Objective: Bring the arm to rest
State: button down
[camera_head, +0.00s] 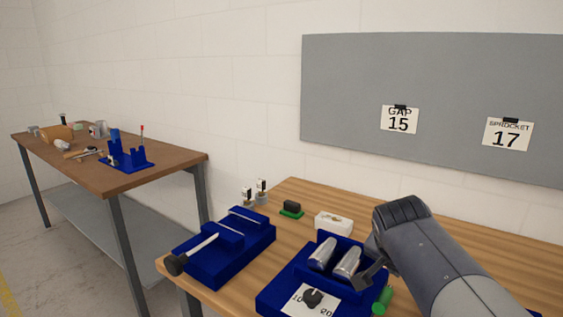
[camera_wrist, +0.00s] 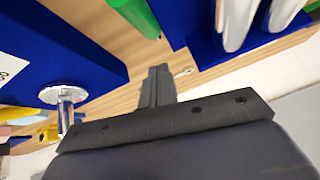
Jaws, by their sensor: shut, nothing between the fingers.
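My gripper (camera_head: 369,278) is shut and empty, at the right side of a blue fixture (camera_head: 268,298) on the near wooden table. My grey arm comes in from the lower right. In the wrist view the dark fingers (camera_wrist: 157,86) are together, above the wooden tabletop. The fixture holds two silver cylinders (camera_head: 322,253) and has a black dial on a white card marked 10 and 20 (camera_head: 312,298). The cylinders also show in the wrist view (camera_wrist: 237,22). I cannot tell whether the fingers touch the fixture.
A green cylinder (camera_head: 382,300) is close beside my gripper. A white block (camera_head: 333,221) and a green-and-black item (camera_head: 291,209) lie behind. A second table (camera_head: 150,178) with tools is at left; a grey board (camera_head: 440,75) hangs behind.

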jog(key=shift+w+d+r+g+y+p, duration=0.25)
jog(key=shift+g+p, duration=0.25)
jog(key=shift+p, duration=1.2)
jog(key=w+g+y+p, duration=0.1)
jog(key=p, duration=0.2)
jog(key=w+d+g+y+p, duration=0.1)
jog(key=p, duration=0.2)
jog(key=w+d+g+y+p, duration=0.1)
jog(key=w+g+p, duration=0.1)
jog(key=p, duration=0.2)
jog(key=shift+d+r, duration=0.2)
jog(key=shift+d, duration=0.05)
